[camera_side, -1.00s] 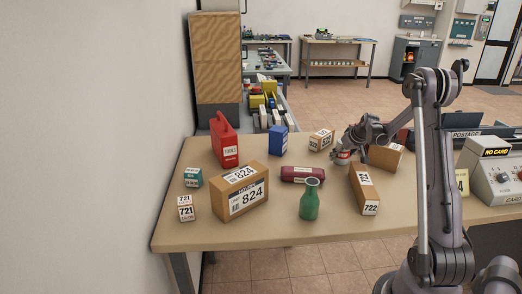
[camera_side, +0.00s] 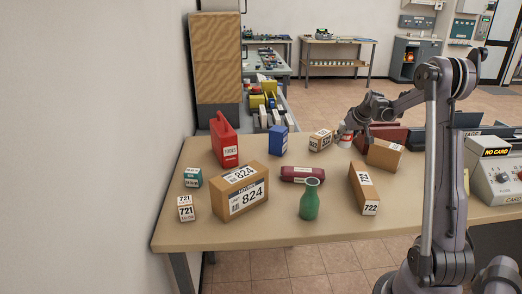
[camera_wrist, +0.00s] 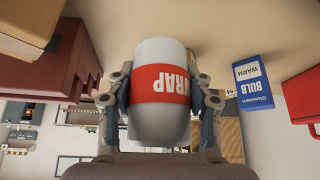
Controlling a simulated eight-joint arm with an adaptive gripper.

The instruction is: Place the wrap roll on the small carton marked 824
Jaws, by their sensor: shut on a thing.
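The wrap roll (camera_wrist: 160,85) is white with a red band lettered WRAP. It also shows in the side view (camera_side: 345,138), near the far edge of the table. My gripper (camera_wrist: 161,98) is shut on it, with one finger on each side. In the side view my gripper (camera_side: 349,130) is partly hidden by its own links. The carton marked 824 (camera_side: 257,199) is brown with white labels on its top and front. It stands at the left front of the table, well to the left of my gripper, and its top is bare.
A red can (camera_side: 224,140) stands behind the 824 carton. A long carton marked 722 (camera_side: 364,188) and a brown carton (camera_side: 385,153) are on the right.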

